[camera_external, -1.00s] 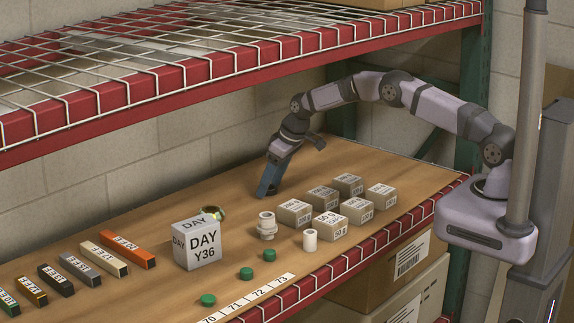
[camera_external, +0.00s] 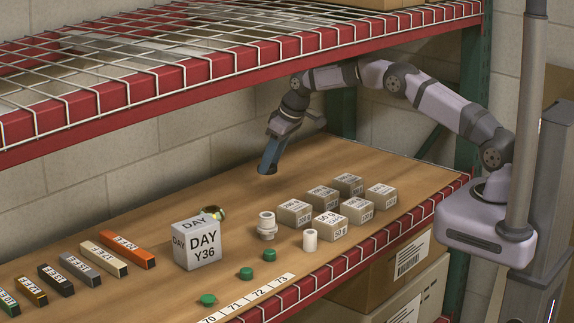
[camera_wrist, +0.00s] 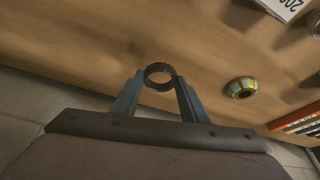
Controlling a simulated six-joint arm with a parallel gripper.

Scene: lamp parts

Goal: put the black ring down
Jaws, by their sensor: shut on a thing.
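The black ring (camera_wrist: 146,78) is between the fingertips of my gripper (camera_wrist: 157,86) in the wrist view, and the gripper is shut on it. In the external view my gripper (camera_external: 267,170) points down over the back part of the wooden shelf board, near the wall. The ring is too small or hidden to make out there. I cannot tell whether the ring touches the board.
A white spool-like part (camera_external: 266,225) and several labelled boxes (camera_external: 295,213) stand in front of my gripper. The upper wire shelf (camera_external: 250,50) hangs above. Board around the gripper is clear.

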